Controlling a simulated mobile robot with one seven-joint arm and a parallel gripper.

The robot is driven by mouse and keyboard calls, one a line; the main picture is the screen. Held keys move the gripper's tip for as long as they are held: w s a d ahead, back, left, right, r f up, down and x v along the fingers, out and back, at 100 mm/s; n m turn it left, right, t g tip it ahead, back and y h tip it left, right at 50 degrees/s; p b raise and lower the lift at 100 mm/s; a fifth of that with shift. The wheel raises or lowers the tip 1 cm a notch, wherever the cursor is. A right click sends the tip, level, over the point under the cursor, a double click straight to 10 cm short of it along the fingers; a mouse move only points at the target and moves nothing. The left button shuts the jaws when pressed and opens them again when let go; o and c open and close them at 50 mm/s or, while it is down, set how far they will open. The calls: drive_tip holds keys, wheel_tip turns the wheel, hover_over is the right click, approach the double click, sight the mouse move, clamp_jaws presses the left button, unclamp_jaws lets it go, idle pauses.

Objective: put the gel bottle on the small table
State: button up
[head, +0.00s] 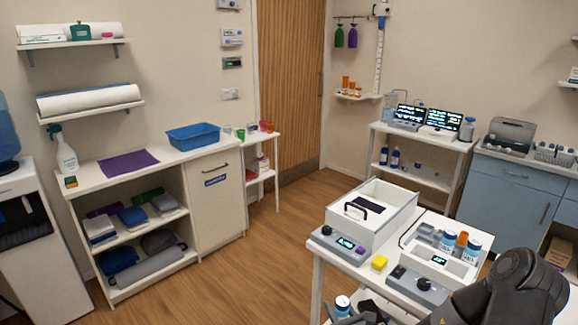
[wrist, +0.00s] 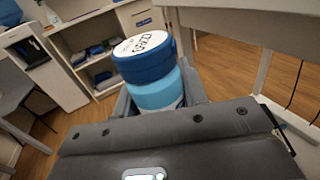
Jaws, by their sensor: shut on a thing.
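My gripper (wrist: 158,98) is shut on a bottle with a dark blue cap, a white lettered top and a light blue body (wrist: 157,92), apparently the gel bottle. In the head view the bottle's top (head: 342,301) shows low beside the near white table, with my gripper partly hidden by that table. A small narrow white table (head: 262,176) with a lower shelf stands between the cabinet and the door, with cups on top. Another white table (head: 412,136) carries screens at the back. I cannot tell which is the small table meant.
The near white table (head: 318,262) holds a white box, a yellow block, devices and several bottles; its edge and leg show close in the wrist view (wrist: 262,75). A long cabinet (head: 110,180) with a blue tray stands left. The wooden floor (head: 240,265) between is clear.

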drive_tip(key=s+f+m+h, duration=0.1)
drive_tip(key=h, duration=0.1)
drive_tip(key=s+f+m+h, duration=0.1)
drive_tip(key=h, duration=0.1)
drive_tip(key=s+f+m+t+h, duration=0.1)
drive_tip(key=shift+s+d+m+h, duration=0.25)
drive_tip(key=shift+s+m+h, duration=0.15)
drive_tip(key=shift+s+f, duration=0.2)
drive_tip(key=shift+f, duration=0.05)
drive_tip(key=shift+w+r, duration=0.1)
drive_tip(key=shift+r, duration=0.15)
